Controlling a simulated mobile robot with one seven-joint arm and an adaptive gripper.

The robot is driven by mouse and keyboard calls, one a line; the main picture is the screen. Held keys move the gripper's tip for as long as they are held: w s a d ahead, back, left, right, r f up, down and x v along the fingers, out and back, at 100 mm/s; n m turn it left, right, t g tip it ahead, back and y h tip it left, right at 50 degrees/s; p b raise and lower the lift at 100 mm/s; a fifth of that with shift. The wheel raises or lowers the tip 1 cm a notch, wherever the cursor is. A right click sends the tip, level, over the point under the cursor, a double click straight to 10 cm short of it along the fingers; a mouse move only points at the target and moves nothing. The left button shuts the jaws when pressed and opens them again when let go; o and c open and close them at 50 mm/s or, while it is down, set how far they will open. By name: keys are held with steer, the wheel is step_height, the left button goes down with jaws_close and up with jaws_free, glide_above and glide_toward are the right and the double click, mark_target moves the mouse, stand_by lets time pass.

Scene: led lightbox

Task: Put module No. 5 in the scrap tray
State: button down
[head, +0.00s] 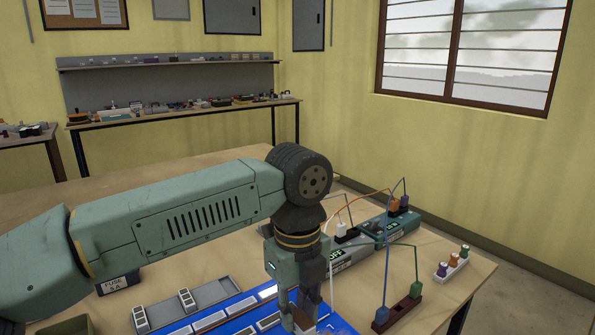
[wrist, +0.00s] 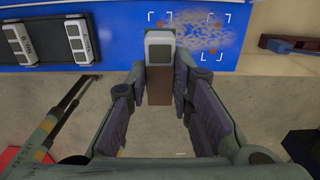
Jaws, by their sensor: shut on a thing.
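My gripper (head: 305,300) is shut on a small module (wrist: 160,48) with a pale top and a brown lower body. In the wrist view the module sits between the fingertips, at the near edge of the blue board; whether it touches the board I cannot tell. No number on it is readable. In the head view my gripper partly hides the board (head: 240,323). I cannot tell which container is the scrap tray; an olive container (head: 72,326) is cut off at the bottom left.
A grey tray (head: 215,290) holding a few modules lies behind the board. A dark box labelled FUSE (head: 118,284) stands left. Wired devices (head: 375,240) and a brown terminal block (head: 405,308) stand right. The board has white corner marks around a brown stain (wrist: 200,40).

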mark_target(297, 315)
steer(key=shift+r+p, duration=0.8)
steer(key=shift+r, duration=1.5)
